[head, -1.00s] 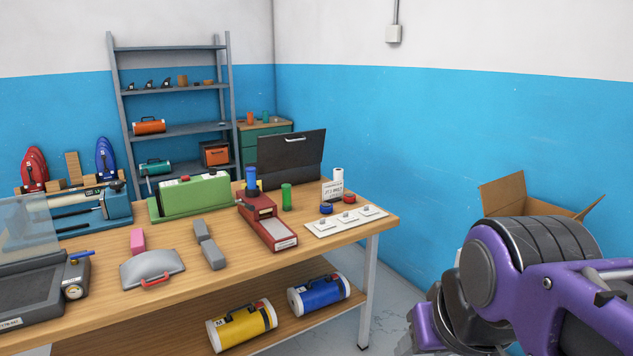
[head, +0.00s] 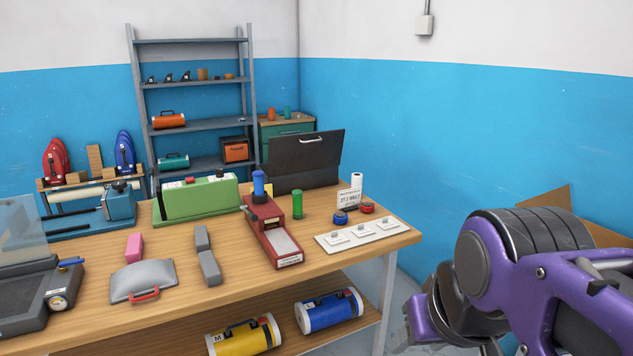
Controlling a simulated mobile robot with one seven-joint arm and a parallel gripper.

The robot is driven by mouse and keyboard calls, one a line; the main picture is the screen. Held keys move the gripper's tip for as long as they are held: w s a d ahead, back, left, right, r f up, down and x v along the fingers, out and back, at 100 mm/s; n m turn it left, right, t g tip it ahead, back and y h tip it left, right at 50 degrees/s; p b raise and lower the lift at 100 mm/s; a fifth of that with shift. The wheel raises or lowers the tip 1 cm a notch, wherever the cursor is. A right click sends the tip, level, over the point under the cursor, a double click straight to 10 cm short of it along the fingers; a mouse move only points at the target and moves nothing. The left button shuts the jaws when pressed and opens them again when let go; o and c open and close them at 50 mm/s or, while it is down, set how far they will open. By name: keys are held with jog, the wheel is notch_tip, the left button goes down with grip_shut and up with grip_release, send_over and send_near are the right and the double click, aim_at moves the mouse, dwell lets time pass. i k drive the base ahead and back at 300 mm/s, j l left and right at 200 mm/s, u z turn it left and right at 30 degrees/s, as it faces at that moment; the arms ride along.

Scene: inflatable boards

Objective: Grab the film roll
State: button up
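A small white upright roll (head: 357,179), which may be the film roll, stands near the back right of the wooden workbench (head: 400,240). A printed white card (head: 348,199) stands in front of it and hides its lower part. A long pale roll also lies across the blue machine at the left, and I cannot tell for sure which one is the film roll. My purple and black arm fills the lower right, apart from the bench.
Blue and red round items (head: 341,217) sit by the card, beside a white switch panel (head: 360,233). A black open case (head: 303,165) stands behind. A green cylinder (head: 297,205) and a red machine (head: 270,235) are to the left. A cardboard box (head: 548,201) is behind my arm.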

aim_at(356, 178)
jog(key=i+l+u, duration=0.3)
jog(key=i+l, duration=0.35)
jog(key=i+l+u, duration=0.3)
jog(key=i+l, duration=0.35)
jog(key=l, duration=0.15)
